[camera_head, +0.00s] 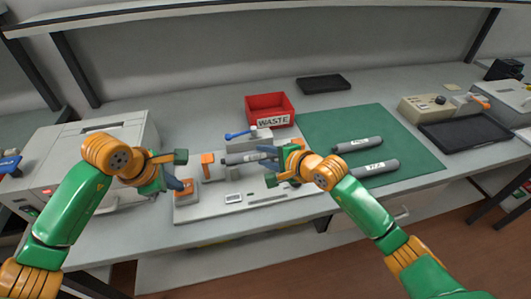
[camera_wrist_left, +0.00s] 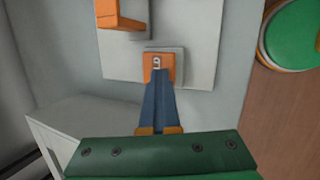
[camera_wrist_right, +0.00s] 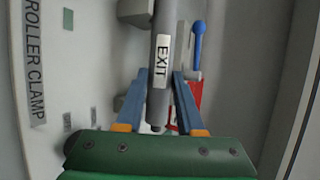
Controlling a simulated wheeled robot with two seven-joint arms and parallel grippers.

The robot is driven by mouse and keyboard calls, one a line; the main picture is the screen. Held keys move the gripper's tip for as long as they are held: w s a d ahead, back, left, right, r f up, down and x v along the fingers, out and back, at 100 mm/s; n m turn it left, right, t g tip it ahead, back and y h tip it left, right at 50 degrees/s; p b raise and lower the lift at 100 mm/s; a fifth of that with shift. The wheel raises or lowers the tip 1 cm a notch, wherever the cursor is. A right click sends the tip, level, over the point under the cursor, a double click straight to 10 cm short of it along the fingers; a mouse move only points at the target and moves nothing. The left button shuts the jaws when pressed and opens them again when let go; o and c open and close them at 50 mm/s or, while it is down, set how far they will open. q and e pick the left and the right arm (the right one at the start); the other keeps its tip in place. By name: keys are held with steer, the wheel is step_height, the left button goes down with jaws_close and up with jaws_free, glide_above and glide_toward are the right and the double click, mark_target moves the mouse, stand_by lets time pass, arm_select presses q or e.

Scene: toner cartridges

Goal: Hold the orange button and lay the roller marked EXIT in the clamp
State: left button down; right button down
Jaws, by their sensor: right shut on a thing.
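The orange button (camera_wrist_left: 150,64), with a small white mark, sits on a grey block. My left gripper (camera_head: 178,183) is shut, its fingertips over the button; whether the button is pressed down cannot be told. The grey roller marked EXIT (camera_wrist_right: 159,90) is between the fingers of my right gripper (camera_head: 271,159), which is shut on it. The roller (camera_head: 238,158) lies roughly level over the clamp base (camera_head: 212,209), which is labelled ROLLER CLAMP in the right wrist view (camera_wrist_right: 35,70). Whether the roller touches the clamp's grey supports is unclear. An orange-topped post (camera_head: 207,159) stands at its left end.
A blue lever (camera_head: 237,134) is behind the roller. A red WASTE bin (camera_head: 270,107) stands behind the clamp. Two other grey rollers (camera_head: 357,144) lie on the green mat (camera_head: 405,142). A white printer (camera_head: 50,161) is at the left.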

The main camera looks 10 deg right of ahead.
steer(key=shift+c, duration=2.2)
jaws_free()
steer(key=shift+d, duration=0.1)
steer(key=v, duration=1.2)
steer(key=shift+s, duration=0.1)
arm_select(q)
step_height(320, 180, up, 9)
steer(key=p, duration=0.6)
arm_select(e)
step_height(320, 180, up, 6)
steer(key=shift+r, duration=0.2)
